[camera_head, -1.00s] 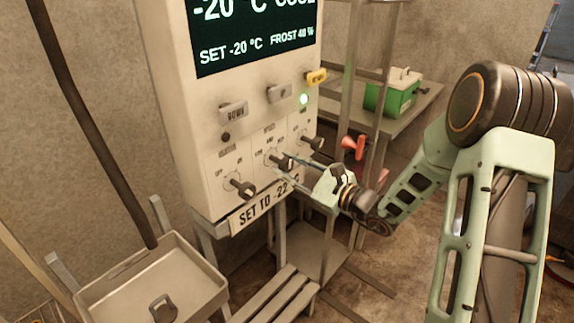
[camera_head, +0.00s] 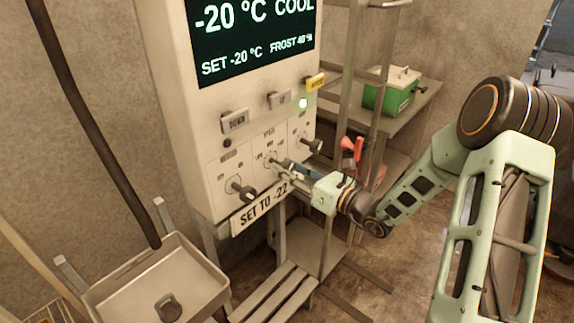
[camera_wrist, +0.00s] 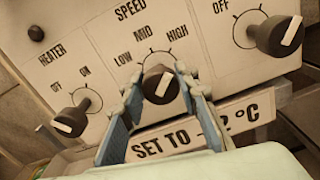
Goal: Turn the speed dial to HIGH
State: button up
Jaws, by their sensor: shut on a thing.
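The speed dial (camera_wrist: 157,87) is a black knob with a white pointer bar, on a white panel marked LOW, MID and HIGH. Its bar leans up and right in the wrist view, roughly toward the HIGH mark (camera_wrist: 177,30). My gripper (camera_wrist: 159,79) is shut on the knob, one blue-grey finger on each side. In the head view my gripper (camera_head: 279,165) reaches the middle dial from the right, and the fingers largely hide the knob there.
The heater dial (camera_wrist: 71,117) is left of the speed dial and another dial (camera_wrist: 278,36) is right. A "SET TO -22 °C" label (camera_head: 262,206) lies below. DOWN (camera_head: 234,121) and UP (camera_head: 279,99) buttons sit above. A grey tray (camera_head: 215,285) stands lower left.

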dwell(0.4)
jog(key=o, duration=1.2)
jog(key=shift+c, duration=0.2)
jog(key=v, duration=1.2)
